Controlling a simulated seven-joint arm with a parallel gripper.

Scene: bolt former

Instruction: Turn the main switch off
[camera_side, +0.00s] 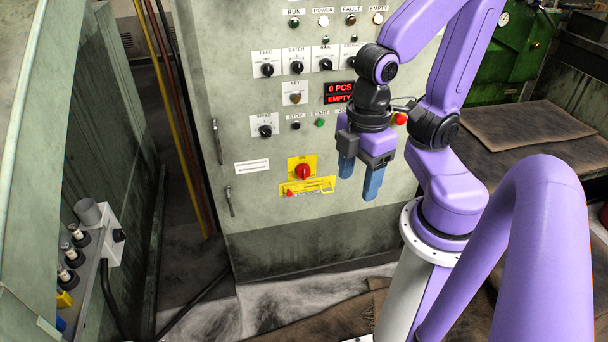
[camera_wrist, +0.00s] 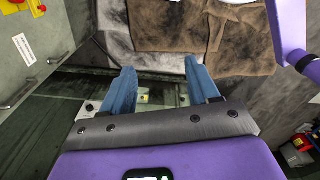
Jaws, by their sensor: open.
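The main switch (camera_side: 302,171) is a red rotary knob on a yellow plate, low on the grey-green cabinet front. A yellow bracket with a small red part (camera_side: 307,187) sits just below it. The knob's setting is too small to read. My gripper (camera_side: 358,183) hangs to the right of the switch, in front of the cabinet and apart from it, with blue fingers pointing down. The fingers are spread with nothing between them. In the wrist view my gripper (camera_wrist: 160,68) also shows apart and empty; red and yellow parts (camera_wrist: 12,5) are cut off at the top left corner.
Knobs and buttons, including a red button (camera_side: 400,118) behind my gripper, and a red display (camera_side: 338,92) are above the switch. Door handles (camera_side: 217,141) stick out at left. A bench with brown mats (camera_side: 535,135) stands right. The space before the switch looks clear.

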